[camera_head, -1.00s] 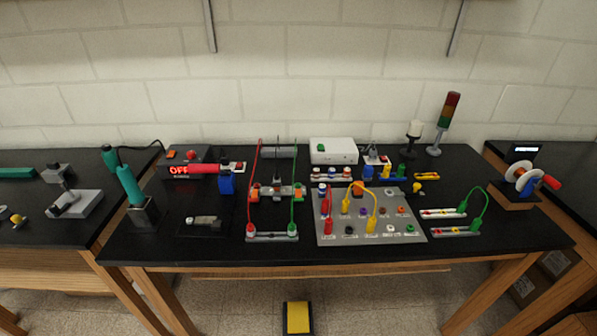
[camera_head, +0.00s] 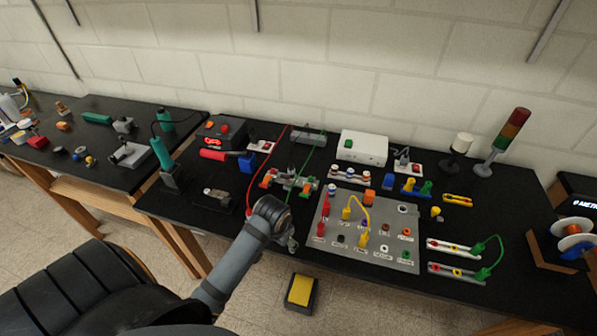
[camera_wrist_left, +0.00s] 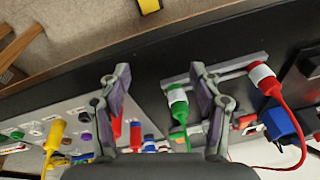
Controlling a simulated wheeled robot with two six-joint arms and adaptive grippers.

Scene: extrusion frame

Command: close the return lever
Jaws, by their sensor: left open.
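A grey lever block (camera_head: 289,181) stands mid-table with an orange lever at its left end (camera_head: 267,179) and another at its right end (camera_head: 310,185). I cannot tell which is the return lever, nor whether either is closed. My left gripper is mostly hidden behind its wrist in the head view, in front of the block. In the left wrist view it is open (camera_wrist_left: 162,95) and empty. A green plug (camera_wrist_left: 178,103) on a pale terminal strip shows between its fingers, and a red plug (camera_wrist_left: 264,80) lies right of them. My right gripper is not in view.
Red and green leads arch over the block. A grey socket panel (camera_head: 377,250) with plugs and a yellow lead lies to its right. A yellow pedal (camera_head: 300,291) sits on the floor below the table edge.

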